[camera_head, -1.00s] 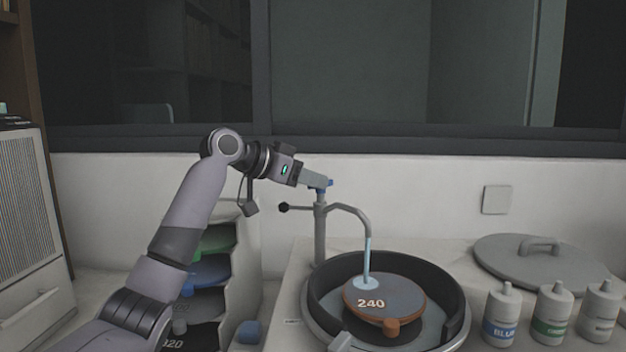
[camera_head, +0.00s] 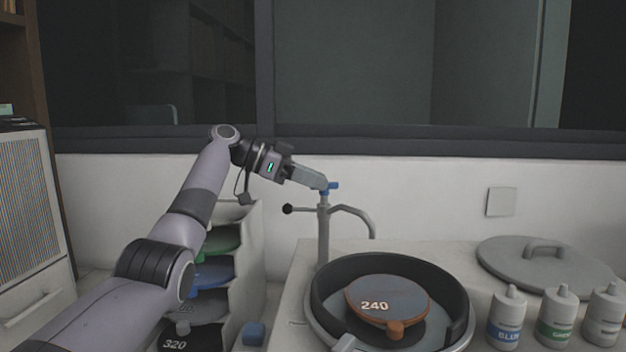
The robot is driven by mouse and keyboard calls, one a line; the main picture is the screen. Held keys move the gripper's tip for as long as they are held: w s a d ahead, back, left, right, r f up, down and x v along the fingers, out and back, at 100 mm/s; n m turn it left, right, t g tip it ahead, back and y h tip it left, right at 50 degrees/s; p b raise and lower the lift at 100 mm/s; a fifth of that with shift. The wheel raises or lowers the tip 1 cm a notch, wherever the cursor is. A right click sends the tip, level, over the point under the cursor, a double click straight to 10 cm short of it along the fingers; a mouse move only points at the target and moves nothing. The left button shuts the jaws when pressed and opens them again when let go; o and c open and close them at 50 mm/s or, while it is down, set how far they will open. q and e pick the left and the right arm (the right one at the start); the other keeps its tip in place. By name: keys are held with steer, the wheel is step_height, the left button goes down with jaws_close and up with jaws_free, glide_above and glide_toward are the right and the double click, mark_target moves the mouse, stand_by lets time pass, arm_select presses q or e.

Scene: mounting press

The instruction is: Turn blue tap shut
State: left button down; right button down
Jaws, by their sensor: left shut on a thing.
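The blue tap (camera_head: 333,186) is a small blue handle on top of a grey upright pipe with a curved spout (camera_head: 358,216). My left gripper (camera_head: 325,184) reaches in from the left and is shut on the blue tap, hiding part of it. No water shows under the spout. The spout ends above the back rim of a round black bowl (camera_head: 447,283). A disc marked 240 (camera_head: 405,293) with an orange-brown knob lies in the bowl. My right gripper is not in view.
A black ball-ended lever (camera_head: 288,209) sticks out left of the pipe. A rack (camera_head: 252,240) with coloured discs stands at left. A grey lid (camera_head: 560,268) lies at right, behind bottles labelled blue (camera_head: 507,318) and green (camera_head: 555,318) and another bottle (camera_head: 604,318).

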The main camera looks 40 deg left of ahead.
arm_select(q)
steer(key=shift+m+g+h, duration=0.3)
stand_by(0.5)
steer(key=c, duration=1.2)
jaws_free()
steer(key=shift+a, duration=0.1)
steer(key=v, duration=0.7)
steer(key=shift+r, duration=0.1)
steer(key=shift+s, duration=0.1)
